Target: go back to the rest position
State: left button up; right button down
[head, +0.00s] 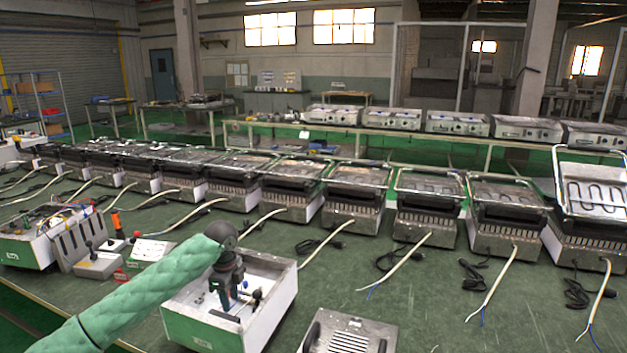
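My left arm, in a green quilted sleeve, reaches in from the lower left. Its dark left gripper (226,300) points down over an open white and green box (278,283) at the front of the table. The fingers are small and dark against the box's contents, so I cannot tell whether they are open or shut, or whether they touch anything. A dark knob-like part stands in the box beside the gripper. My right gripper is not in view.
The green table (420,300) carries a long row of metal heating units (355,200) with loose cables in front. A second white and green box (40,235) with wiring stands at the left, near a small control box (98,262). A grey vented metal part (348,335) lies at the front edge.

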pick_arm(q)
jog(key=w+d+r+n+t, duration=0.1)
jog(key=d+r+n+t, duration=0.3)
jog(key=r, duration=0.3)
jog(key=w+d+r+n+t, duration=0.1)
jog(key=d+r+n+t, duration=0.1)
jog(key=r+n+t, duration=0.4)
jog(key=s+f+n+g, duration=0.2)
jog(key=s+f+g, duration=0.1)
jog(key=s+f, duration=1)
jog(key=s+d+f+n+g, duration=0.1)
jog(key=s+f+n+g, duration=0.1)
jog(key=s+f, duration=1.2)
jog(key=s+f+n+g+h, duration=0.1)
jog(key=s+f+n+g, duration=0.2)
jog(key=s+f, duration=1.1)
jog(key=s+n, duration=0.1)
jog(key=s, duration=1)
jog(key=shift+d+g, duration=0.2)
jog(key=shift+g, duration=0.1)
